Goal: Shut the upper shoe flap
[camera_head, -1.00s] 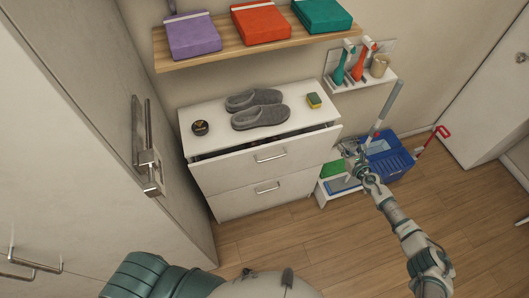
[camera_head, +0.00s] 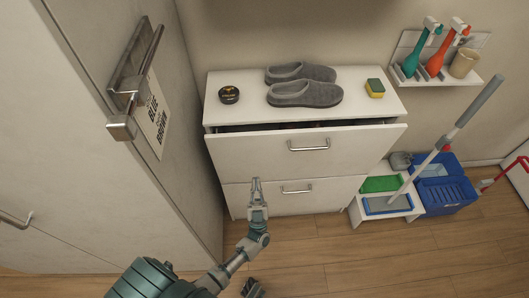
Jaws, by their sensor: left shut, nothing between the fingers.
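The white shoe cabinet stands ahead with two flaps. The upper shoe flap (camera_head: 350,150) is tilted out at its top, with a dark gap (camera_head: 285,126) behind its upper edge. Its metal handle (camera_head: 308,146) is near the middle. The lower flap (camera_head: 330,192) looks flush and has its own handle (camera_head: 296,190). My left gripper (camera_head: 256,184) is shut and empty, in front of the lower flap and below and left of the upper handle. It appears apart from the cabinet.
Grey slippers (camera_head: 305,92), a black tin (camera_head: 229,95) and a sponge (camera_head: 375,88) lie on the cabinet top. A tall cupboard with a handle (camera_head: 136,85) closes off the left. A mop (camera_head: 468,115) and blue bucket (camera_head: 447,190) stand right.

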